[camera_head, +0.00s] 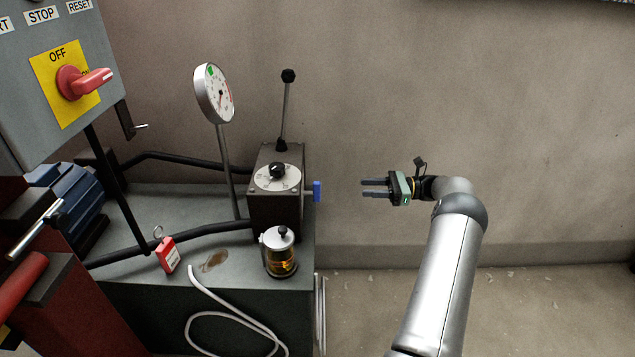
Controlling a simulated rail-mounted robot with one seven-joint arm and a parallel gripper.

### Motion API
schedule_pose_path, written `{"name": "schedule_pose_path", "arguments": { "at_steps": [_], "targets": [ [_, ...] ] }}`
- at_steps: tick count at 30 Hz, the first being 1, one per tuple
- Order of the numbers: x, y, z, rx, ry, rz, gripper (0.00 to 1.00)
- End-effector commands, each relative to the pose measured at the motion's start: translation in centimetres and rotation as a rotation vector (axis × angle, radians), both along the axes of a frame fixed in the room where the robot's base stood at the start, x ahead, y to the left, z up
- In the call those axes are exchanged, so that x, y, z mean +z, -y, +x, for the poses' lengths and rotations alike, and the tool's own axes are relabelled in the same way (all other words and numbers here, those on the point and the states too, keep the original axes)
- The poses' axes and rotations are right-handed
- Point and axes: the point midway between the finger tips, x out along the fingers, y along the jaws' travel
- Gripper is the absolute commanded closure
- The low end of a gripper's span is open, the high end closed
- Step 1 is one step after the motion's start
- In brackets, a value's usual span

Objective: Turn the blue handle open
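The blue handle (317,191) is a small upright blue piece on the right side of a dark block-shaped unit (262,214). My gripper (364,188) is to the right of the handle, at about the same height in the picture, with its fingers pointing left toward it. A clear gap separates the fingertips from the handle. The two fingers are apart with nothing between them.
A black-knobbed lever (286,100) rises from the unit, with a round gauge (214,94) to its left. A control cabinet (25,100) has a red switch.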

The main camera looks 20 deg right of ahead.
Motion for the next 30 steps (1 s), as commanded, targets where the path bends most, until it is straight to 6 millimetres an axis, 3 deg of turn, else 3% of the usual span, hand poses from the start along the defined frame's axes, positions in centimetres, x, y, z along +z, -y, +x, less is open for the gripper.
{"name": "schedule_pose_path", "arguments": {
  "at_steps": [18, 24, 30],
  "targets": [
    [-0.1, -11.8, 5.6, 0.004, -0.002, -0.004, 0.62],
    [0.0, -13.8, 6.6, 0.002, -0.001, -0.004, 0.62],
    [0.0, -14.3, 6.8, 0.001, 0.000, -0.003, 0.62]
  ]
}}
